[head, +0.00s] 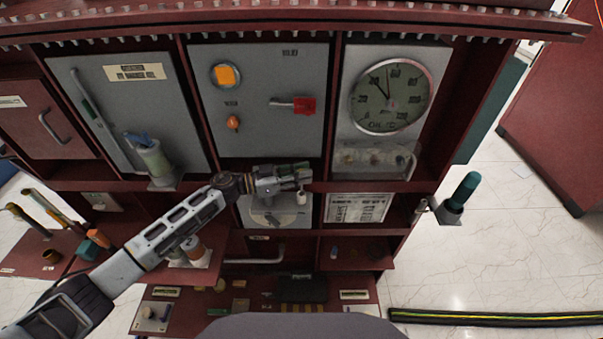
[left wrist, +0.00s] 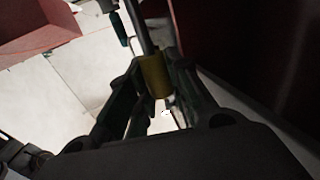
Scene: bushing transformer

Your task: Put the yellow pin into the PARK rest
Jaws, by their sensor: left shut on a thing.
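My left gripper (head: 300,177) is in front of the cabinet, just below the middle grey panel. In the left wrist view, its fingers (left wrist: 155,90) are shut on a yellow cylindrical piece, the yellow pin (left wrist: 154,74), with a dark rod running up from it. In the head view the pin is not clearly visible at the gripper. I cannot read a PARK label, so I cannot tell which fitting is the PARK rest. My right gripper is not in view.
The middle panel (head: 260,140) carries an orange square in a ring (head: 228,75), an orange knob (head: 233,122) and a red-handled lever (head: 304,105). A dial gauge (head: 391,96) is to the right. A teal-handled item (head: 462,190) stands in a side bracket. A lower shelf (head: 355,312) holds small parts.

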